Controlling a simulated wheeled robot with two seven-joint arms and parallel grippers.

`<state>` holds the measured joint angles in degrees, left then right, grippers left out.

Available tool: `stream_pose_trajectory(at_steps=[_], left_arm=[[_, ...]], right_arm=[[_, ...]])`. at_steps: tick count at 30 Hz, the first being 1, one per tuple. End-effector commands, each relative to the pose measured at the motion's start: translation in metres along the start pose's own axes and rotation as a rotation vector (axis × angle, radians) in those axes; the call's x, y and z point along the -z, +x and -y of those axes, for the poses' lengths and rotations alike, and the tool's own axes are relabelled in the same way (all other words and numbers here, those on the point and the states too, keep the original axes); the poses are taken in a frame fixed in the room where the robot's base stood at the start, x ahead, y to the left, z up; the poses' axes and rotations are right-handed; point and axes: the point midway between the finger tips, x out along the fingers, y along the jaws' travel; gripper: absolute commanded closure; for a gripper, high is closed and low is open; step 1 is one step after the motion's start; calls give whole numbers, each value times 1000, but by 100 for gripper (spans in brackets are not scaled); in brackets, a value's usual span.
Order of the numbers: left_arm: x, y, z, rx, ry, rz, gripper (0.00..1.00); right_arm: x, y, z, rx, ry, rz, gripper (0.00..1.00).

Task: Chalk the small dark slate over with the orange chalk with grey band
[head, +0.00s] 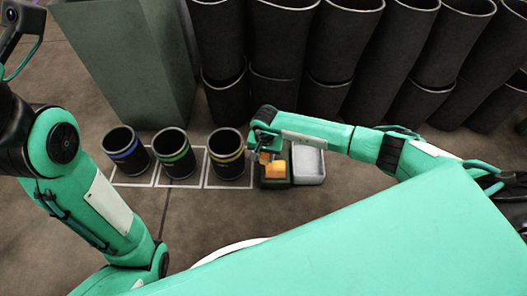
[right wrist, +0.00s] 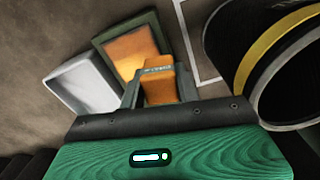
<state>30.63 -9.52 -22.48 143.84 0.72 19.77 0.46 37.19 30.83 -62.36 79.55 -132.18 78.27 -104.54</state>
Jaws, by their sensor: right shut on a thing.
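The small slate (head: 275,184) has a dark green frame and lies on the floor right of the yellow-banded cup. In the right wrist view the slate (right wrist: 107,44) shows a broad orange patch over much of its inside. My right gripper (head: 262,148) is over the slate, shut on the orange chalk (right wrist: 158,88). The chalk's grey band (right wrist: 157,70) shows near its far end. Whether the chalk touches the slate is hard to tell. Part of the slate is hidden by the chalk and gripper. My left arm rises at the left; its gripper is not seen.
A pale grey tray (head: 308,166) lies right beside the slate. Three dark cups, blue-banded (head: 127,150), green-banded (head: 174,154) and yellow-banded (head: 227,153), stand on white outlined squares to the left. A big grey-green bin (head: 130,60) and several black sleeves (head: 340,45) stand behind.

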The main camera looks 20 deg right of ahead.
Motion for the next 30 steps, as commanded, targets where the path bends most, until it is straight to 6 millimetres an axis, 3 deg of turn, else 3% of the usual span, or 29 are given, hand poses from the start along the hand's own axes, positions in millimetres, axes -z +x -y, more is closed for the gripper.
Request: stream_pose_trajectory(at_steps=[9, 17, 24, 26, 29, 30], left_arm=[[-8, -1, -1, -22, 14, 29, 100], [-10, -13, -1, -29, 17, 56, 100], [-10, -9, -2, -31, 16, 53, 100], [-11, -4, -1, -30, 16, 49, 100], [-20, -9, 6, -10, 29, 87, 100], [-23, -10, 9, -5, 37, 104, 100]], right_arm=[[6, -32, -1, 1, 13, -1, 86], [7, -36, -2, 0, 17, 0, 86], [8, -41, -1, 2, 14, -1, 86], [9, -52, 1, 5, 5, -3, 86], [13, -89, 5, 14, -30, -3, 86], [15, -111, 8, 20, -52, -4, 86]])
